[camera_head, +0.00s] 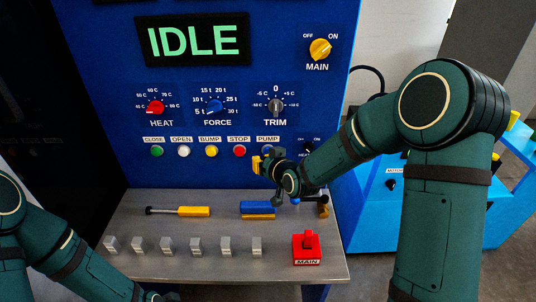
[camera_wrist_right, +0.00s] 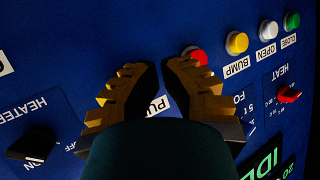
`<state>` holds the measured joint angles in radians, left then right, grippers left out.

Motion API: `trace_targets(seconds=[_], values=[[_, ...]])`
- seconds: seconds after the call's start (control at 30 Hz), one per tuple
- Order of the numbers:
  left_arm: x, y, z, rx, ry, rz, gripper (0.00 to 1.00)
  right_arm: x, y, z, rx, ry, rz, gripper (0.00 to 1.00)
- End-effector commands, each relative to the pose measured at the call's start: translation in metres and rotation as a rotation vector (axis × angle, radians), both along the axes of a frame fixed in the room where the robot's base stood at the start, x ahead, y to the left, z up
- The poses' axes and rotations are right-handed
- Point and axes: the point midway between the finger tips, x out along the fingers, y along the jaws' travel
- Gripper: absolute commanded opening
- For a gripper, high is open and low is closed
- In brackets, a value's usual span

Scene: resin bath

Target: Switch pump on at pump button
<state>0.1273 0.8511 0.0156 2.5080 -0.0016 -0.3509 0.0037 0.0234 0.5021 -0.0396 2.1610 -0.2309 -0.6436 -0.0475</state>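The PUMP label (camera_head: 268,139) is on the blue panel, at the right end of the button row. The pump button under it is largely covered by my right gripper (camera_head: 262,160), so I cannot tell whether they touch. In the right wrist view, the yellow and black fingers (camera_wrist_right: 160,75) point at the panel with a narrow gap between them, holding nothing. Part of the PUMP label (camera_wrist_right: 160,106) shows between them; the button is hidden there. My left arm is at the lower left of the head view, its gripper barely showing at the bottom edge.
The red STOP button (camera_head: 239,151) is just left of my right gripper; it also shows beyond the fingers in the wrist view (camera_wrist_right: 196,56). A black heater knob (camera_wrist_right: 30,145) is on the other side. A grey shelf (camera_head: 170,225) with levers juts out below. The display (camera_head: 193,40) reads IDLE.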

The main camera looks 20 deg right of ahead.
Motion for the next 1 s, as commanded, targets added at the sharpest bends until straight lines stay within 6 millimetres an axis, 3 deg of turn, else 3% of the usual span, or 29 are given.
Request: trace_targets(seconds=[0.47,1.0], values=[[0.0,0.0,-0.003,0.0,0.0,0.0,0.83,-0.007,0.002,0.0,0.0,0.0,0.0,0.0],[0.0,0.0,-0.017,0.0,0.0,0.0,0.83,-0.05,0.014,-0.001,-0.001,-0.001,0.0,0.0]])
